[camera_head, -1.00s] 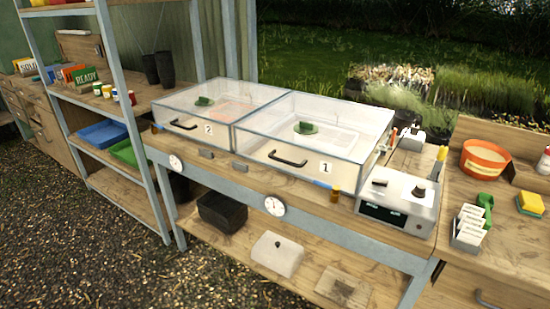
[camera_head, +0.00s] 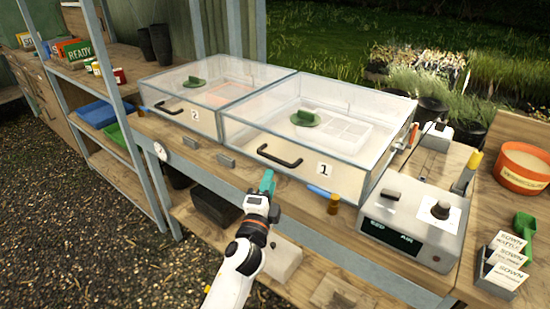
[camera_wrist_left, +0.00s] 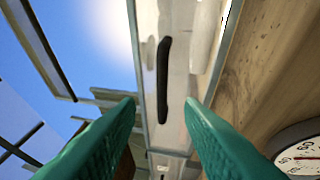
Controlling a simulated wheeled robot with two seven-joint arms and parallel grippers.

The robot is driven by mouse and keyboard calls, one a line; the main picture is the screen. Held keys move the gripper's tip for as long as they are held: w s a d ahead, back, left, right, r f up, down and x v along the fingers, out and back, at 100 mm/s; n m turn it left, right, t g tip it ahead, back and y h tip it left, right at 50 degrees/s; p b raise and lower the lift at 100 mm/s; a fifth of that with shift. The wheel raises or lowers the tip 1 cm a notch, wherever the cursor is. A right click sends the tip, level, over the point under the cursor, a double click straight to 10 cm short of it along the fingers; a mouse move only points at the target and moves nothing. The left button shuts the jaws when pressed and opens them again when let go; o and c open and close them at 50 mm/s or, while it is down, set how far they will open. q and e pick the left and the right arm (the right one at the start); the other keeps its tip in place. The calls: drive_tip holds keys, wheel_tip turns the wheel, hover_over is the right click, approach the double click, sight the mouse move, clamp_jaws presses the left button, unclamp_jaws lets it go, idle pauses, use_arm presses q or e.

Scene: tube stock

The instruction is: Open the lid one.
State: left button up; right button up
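The lid marked 1 (camera_head: 345,110) is a clear cover on the right-hand box, with a black bar handle (camera_head: 280,158) on its front; it looks shut. My left gripper (camera_head: 267,182) is in front of that box, just below and left of the handle. In the left wrist view, its two teal fingers (camera_wrist_left: 160,106) are spread apart with nothing between them. The black handle (camera_wrist_left: 163,80) shows ahead of the gap between the fingertips, apart from them. My right gripper is not in view.
The clear box marked 2 (camera_head: 190,95) stands directly left. A round dial (camera_wrist_left: 300,155) shows in the wrist view.

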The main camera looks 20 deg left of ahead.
sight(277, 160)
use_arm(q)
drive_tip(key=w, duration=0.3)
drive_tip(key=w+r, duration=0.1)
drive_tip(key=w, duration=0.5)
drive_tip(key=shift+a+r, duration=0.15)
drive_tip(key=shift+a, duration=0.05)
clamp_jaws()
